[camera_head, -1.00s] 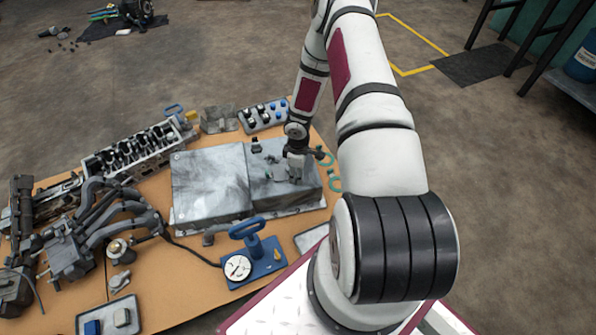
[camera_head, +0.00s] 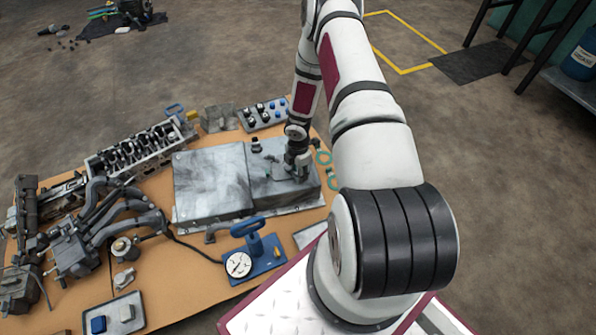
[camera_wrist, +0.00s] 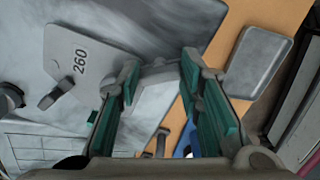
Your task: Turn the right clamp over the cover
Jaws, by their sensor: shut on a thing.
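The cover looks to be the grey plate marked 260 (camera_wrist: 85,65) in the wrist view; it lies on a grey metal housing (camera_head: 210,180) in the head view. My gripper (camera_wrist: 160,72), with teal finger pads, is low over the right half of that housing, and it also shows in the head view (camera_head: 293,170). It is shut on a grey part (camera_wrist: 158,76) between its fingertips, which I take for the right clamp. This part is beside the plate's right edge; whether it overlaps the plate is unclear. In the head view my gripper hides it.
A blue gauge stand (camera_head: 255,258) is in front of the housing. A grey tray (camera_head: 308,237) lies near its front right corner. A cylinder head (camera_head: 140,148) and manifold (camera_head: 110,215) fill the left. A tray of knobs (camera_head: 263,113) stands behind.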

